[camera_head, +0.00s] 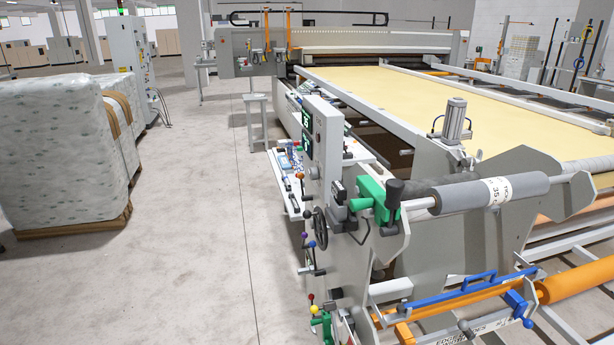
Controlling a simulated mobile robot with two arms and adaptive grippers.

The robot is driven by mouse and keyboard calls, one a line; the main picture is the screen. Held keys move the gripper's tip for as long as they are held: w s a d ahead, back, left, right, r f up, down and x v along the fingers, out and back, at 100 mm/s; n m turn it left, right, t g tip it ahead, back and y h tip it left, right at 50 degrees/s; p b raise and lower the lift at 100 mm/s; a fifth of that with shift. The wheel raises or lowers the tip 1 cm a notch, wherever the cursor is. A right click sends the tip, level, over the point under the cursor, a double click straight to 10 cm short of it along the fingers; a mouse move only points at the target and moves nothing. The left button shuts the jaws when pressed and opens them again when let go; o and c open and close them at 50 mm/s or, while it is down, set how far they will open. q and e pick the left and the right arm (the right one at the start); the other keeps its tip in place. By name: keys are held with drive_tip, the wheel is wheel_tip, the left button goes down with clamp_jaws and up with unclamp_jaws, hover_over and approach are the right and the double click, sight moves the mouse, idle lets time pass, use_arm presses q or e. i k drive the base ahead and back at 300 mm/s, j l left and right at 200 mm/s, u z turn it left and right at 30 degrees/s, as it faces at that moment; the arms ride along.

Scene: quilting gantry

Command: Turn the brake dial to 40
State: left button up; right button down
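No dial scale or number 40 is readable from here, so I cannot tell which part is the brake dial. On the near end of the gantry machine, a green housing (371,191) holds the end of a grey roller (490,195), with a black upright knob (394,193) beside it. A black handwheel (321,228) sits on the machine's side, to the left and lower. Small levers with coloured knobs, one of them purple (309,244), stand out near it. Neither of my grippers is in view.
A control panel (321,139) stands upright above a small shelf (288,165) of tools. A blue-handled bar (470,292) and an orange roller (580,279) are low at the right. Wrapped pallets (62,150) stand at the left. The floor (200,230) between is clear.

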sight(313, 171)
drive_tip(key=z, duration=0.2)
drive_tip(key=i+j+z, duration=0.25)
drive_tip(key=j+z, duration=0.25)
drive_tip(key=i+j+z, duration=0.2)
drive_tip(key=j, duration=0.2)
drive_tip(key=j+z, duration=0.25)
drive_tip(key=j, duration=0.1)
